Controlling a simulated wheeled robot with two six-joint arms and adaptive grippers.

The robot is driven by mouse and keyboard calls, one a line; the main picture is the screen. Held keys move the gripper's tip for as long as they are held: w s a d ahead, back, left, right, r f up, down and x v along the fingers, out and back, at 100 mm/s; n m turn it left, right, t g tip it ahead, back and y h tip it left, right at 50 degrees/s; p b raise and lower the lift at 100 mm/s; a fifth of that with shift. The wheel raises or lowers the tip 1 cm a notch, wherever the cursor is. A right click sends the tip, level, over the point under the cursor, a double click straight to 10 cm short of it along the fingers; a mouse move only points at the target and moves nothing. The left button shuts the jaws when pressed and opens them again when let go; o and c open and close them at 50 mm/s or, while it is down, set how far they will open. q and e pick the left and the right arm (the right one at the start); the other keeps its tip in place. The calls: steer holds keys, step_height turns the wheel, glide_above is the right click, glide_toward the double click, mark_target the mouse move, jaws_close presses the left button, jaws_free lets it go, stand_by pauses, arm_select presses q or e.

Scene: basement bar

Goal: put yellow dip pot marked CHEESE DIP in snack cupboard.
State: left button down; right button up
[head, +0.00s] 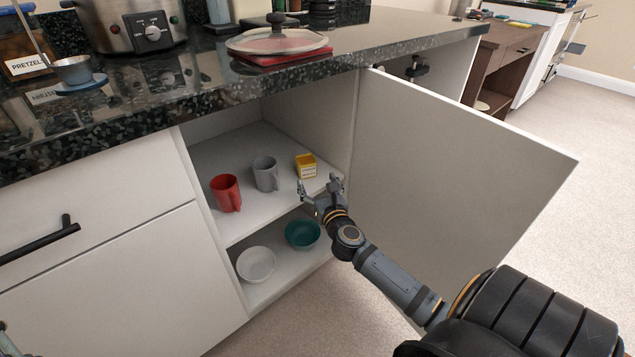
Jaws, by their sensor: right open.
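The yellow dip pot (306,166) with a pale label stands upright on the upper shelf of the open cupboard (215,151), near its right side. The label text is too small to read. My right gripper (319,186) is open at the front edge of that shelf, just in front of the pot, with nothing seen between its fingers. I cannot tell whether a finger touches the pot. My left gripper is out of view; only a small bit of what may be my left arm shows at the lower left edge.
A red mug (226,193) and a grey mug (265,174) stand left of the pot. A white bowl (256,264) and a teal bowl (302,234) sit on the lower shelf. The open door (450,170) stands right of my right arm. The counter (200,90) overhangs the cupboard.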

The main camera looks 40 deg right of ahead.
steer(key=s+a+r+m+t+y, duration=0.4)
steer(key=s+a+r+m, duration=0.3)
steer(key=r+m, duration=0.4)
steer(key=s+a+r+m+t+y, duration=0.3)
steer(key=a+r+m, duration=0.7)
steer(key=m, duration=0.9)
steer(key=s+r+t, duration=0.1)
steer(key=s+t, duration=0.1)
steer(key=s, duration=0.2)
steer(key=shift+a+m+y, duration=0.15)
steer(key=shift+m+y, duration=0.25)
